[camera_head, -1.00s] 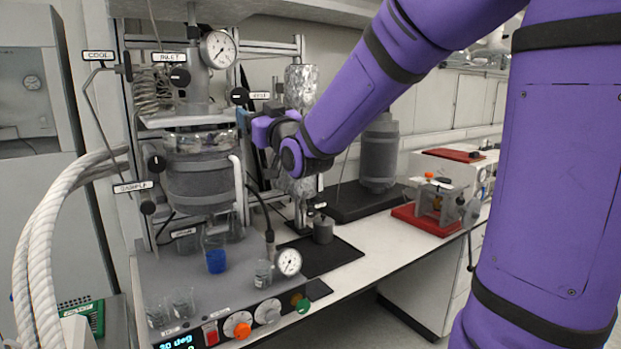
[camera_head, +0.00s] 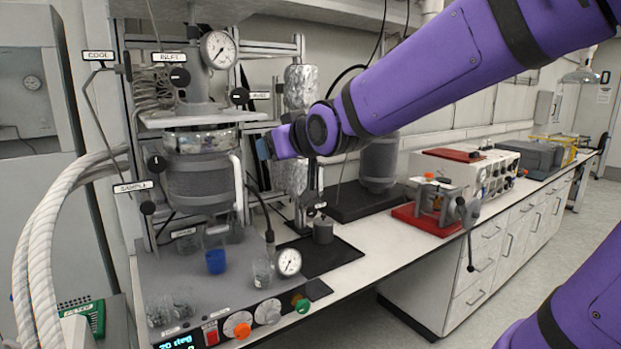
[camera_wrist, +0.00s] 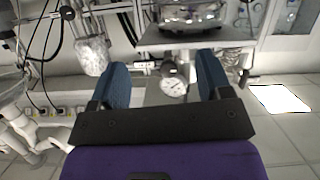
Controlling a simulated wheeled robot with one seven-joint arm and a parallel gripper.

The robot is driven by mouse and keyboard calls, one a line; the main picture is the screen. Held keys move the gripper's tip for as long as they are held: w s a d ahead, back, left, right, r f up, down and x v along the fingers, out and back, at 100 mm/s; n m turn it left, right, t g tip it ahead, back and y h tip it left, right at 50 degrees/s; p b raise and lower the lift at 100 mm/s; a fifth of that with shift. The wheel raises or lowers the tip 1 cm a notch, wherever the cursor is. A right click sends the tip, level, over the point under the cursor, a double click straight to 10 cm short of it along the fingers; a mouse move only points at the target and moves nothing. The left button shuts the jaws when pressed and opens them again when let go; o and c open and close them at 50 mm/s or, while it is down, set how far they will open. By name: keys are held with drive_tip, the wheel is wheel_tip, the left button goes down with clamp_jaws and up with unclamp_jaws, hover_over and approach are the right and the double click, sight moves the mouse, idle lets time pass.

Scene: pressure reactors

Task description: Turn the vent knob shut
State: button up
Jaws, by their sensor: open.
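A black round knob (camera_head: 239,96) sits on the reactor's upper right side, beside a small white label (camera_head: 260,95) too blurred to read surely; it looks like the vent knob. Its turn position is hard to tell. My gripper (camera_head: 264,147) is below and a little right of this knob, apart from it, in front of the rig's right side. In the wrist view, my gripper (camera_wrist: 162,65) has its two blue fingers wide apart and empty. A round pressure gauge (camera_wrist: 173,80) shows between them, farther off. The wrist picture appears upside down.
The reactor vessel (camera_head: 198,180) stands left of my gripper. Other black knobs include one by the gauge (camera_head: 180,77) and one by the sample label (camera_head: 148,208). A foil-wrapped cylinder (camera_head: 300,88) stands close behind my wrist.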

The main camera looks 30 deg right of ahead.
drive_tip(key=s+f+g, duration=0.4)
drive_tip(key=s, duration=0.5)
drive_tip(key=shift+s+m+g, duration=0.3)
